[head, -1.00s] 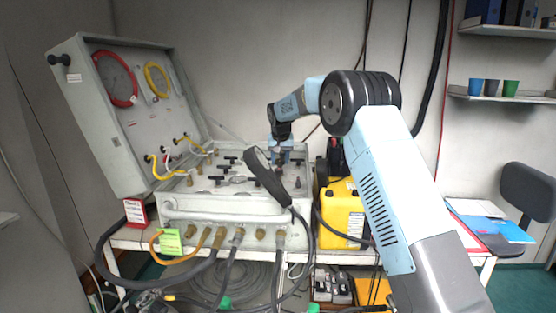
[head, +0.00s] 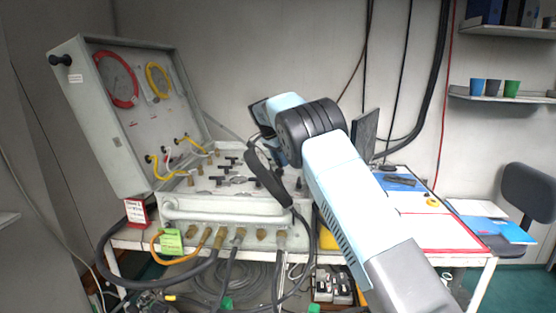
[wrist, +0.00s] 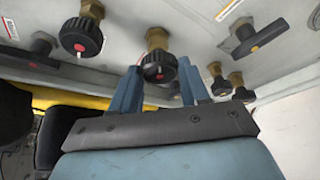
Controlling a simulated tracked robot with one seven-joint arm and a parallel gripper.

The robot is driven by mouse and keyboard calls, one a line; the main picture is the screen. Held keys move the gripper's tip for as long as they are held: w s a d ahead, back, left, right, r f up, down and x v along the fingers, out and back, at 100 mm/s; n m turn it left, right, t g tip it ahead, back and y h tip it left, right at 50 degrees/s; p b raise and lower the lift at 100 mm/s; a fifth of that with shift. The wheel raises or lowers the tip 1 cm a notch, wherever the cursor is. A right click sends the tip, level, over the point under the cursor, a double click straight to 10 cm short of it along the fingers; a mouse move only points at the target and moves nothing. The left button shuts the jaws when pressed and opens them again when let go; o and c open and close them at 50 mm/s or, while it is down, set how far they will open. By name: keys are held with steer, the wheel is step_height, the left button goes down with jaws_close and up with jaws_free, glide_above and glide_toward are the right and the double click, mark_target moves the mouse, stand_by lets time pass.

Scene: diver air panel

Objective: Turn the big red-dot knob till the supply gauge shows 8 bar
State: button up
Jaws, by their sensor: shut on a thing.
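A black round knob with a red dot (wrist: 158,66) on a brass stem is in the middle of the wrist view. My gripper (wrist: 160,78) is shut on it, with one blue finger on each side. Another black knob with a red dot (wrist: 81,37) is to its left, apart from the fingers. In the head view my gripper is mostly hidden behind my wrist and a black handset over the grey panel (head: 225,207). Two gauges, one red-ringed (head: 117,79) and one yellow-ringed (head: 158,81), are in the raised lid. Their readings are too small to tell, and I cannot tell which is the supply gauge.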

steer(key=m+g, duration=0.1)
steer(key=m, duration=0.2)
steer(key=m+g, duration=0.1)
steer(key=m, duration=0.2)
steer(key=shift+w+a+h, duration=0.15)
steer(key=shift+w+h, duration=0.05)
steer(key=shift+h, duration=0.2)
steer(key=shift+m, duration=0.4)
steer(key=o, duration=1)
steer(key=shift+o, duration=0.3)
